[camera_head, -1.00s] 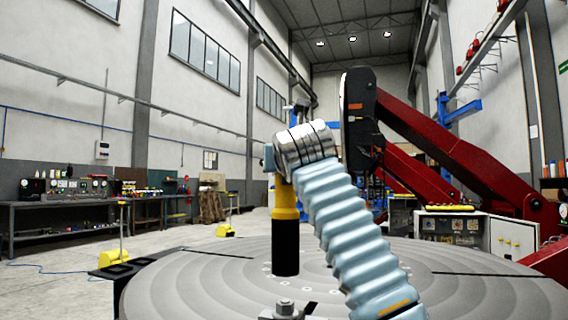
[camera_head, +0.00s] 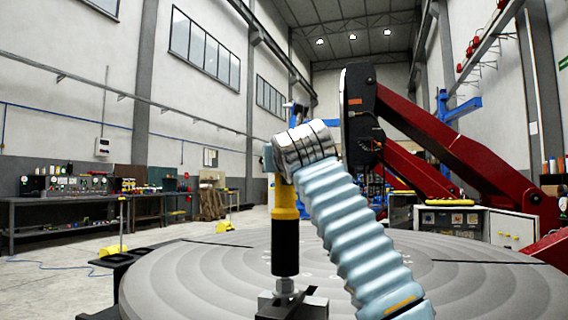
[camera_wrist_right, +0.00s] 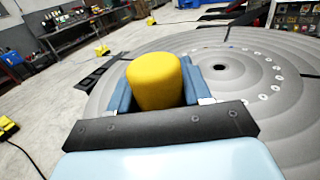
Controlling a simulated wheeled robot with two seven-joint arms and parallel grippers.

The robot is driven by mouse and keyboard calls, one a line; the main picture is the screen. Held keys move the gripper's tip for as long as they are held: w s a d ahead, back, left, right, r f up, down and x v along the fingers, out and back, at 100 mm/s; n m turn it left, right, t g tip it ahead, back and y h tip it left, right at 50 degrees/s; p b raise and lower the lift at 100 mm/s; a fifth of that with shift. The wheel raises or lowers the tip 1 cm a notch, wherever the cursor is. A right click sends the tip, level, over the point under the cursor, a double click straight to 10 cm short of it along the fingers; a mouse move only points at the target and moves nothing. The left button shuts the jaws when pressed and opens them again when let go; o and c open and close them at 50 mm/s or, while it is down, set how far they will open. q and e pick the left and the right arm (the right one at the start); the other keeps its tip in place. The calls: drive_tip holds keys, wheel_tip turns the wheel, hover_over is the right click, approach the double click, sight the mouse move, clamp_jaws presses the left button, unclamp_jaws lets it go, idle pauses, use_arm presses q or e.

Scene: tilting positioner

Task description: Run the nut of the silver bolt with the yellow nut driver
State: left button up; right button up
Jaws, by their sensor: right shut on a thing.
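The yellow nut driver (camera_head: 285,217) is upright in my right gripper (camera_head: 274,158), its black lower end pointing down. My right gripper is shut on it; in the right wrist view the yellow top (camera_wrist_right: 155,80) sits between the two blue-grey jaws (camera_wrist_right: 156,92). The silver bolt with its nut (camera_head: 285,286) stands on a dark block (camera_head: 300,303) at the front of the round table. The driver's lower end is right above the nut in the head view; whether they touch I cannot tell. My left gripper is not in view.
The round grey table (camera_head: 460,285) has wide bare room on both sides, with a ring of holes and a centre hole (camera_wrist_right: 219,67) in the right wrist view. A red tilting frame (camera_head: 450,150) rises at the right. A workbench (camera_head: 60,205) stands far left.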

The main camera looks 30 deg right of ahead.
sight(283, 187)
drive_tip(key=shift+f, duration=0.1)
drive_tip(key=shift+f+b, duration=2.15)
drive_tip(key=shift+f, duration=0.25)
idle(0.3)
drive_tip(key=shift+a+f, duration=0.1)
idle(0.9)
